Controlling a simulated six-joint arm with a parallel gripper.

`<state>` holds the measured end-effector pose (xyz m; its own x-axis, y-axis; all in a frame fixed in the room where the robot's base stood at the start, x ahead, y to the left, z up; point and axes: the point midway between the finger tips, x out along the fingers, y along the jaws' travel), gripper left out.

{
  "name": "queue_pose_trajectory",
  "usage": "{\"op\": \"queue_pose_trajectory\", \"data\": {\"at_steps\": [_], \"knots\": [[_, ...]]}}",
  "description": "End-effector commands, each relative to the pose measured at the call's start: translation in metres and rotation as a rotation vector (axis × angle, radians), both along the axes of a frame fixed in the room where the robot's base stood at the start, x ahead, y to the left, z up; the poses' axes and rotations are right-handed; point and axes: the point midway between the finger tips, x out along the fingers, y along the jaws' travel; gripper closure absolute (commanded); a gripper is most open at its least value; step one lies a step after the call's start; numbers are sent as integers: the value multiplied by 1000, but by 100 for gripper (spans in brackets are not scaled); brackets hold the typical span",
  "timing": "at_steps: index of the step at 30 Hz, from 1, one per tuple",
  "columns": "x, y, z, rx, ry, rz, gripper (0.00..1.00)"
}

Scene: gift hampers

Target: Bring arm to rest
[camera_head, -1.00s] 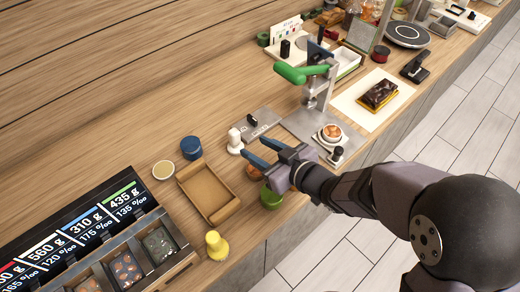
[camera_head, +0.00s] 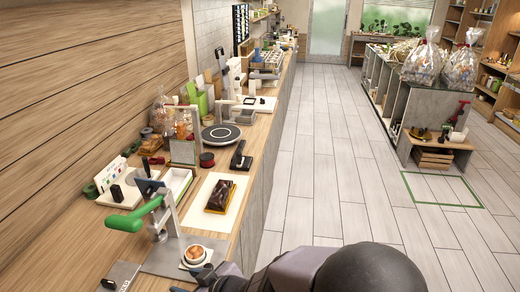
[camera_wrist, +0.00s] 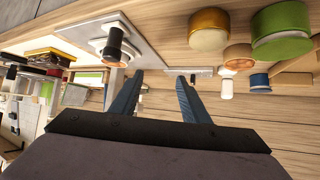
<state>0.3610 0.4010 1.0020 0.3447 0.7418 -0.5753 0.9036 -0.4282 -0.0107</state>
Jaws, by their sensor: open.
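My gripper (camera_wrist: 158,98) shows in the wrist view with its two blue fingers apart and nothing between them. In the head view only part of my gripper and arm shows at the bottom edge, beside the counter. The wrist view looks along the counter, with the wooden surface across the top of the picture. A black-knobbed tool (camera_wrist: 115,42) on a pale plate is just beyond the left finger. A green round container (camera_wrist: 281,30) and a gold-topped one (camera_wrist: 209,29) are at the upper right, apart from the fingers.
On the counter are a green-handled press (camera_head: 135,216), a small cup (camera_head: 195,254), a dark chocolate block (camera_head: 220,196) on a white sheet and a round black plate (camera_head: 221,134). Wrapped hampers (camera_head: 459,62) stand on a grey shelf across the aisle. The tiled floor (camera_head: 330,170) is clear.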

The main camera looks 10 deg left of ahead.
Motion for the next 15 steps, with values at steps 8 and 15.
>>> {"op": "queue_pose_trajectory", "data": {"at_steps": [8, 15], "knots": [[58, -183, -18, -251, 211, -546, 58], [23, -323, -38, -453, 446, -844, 58]]}}
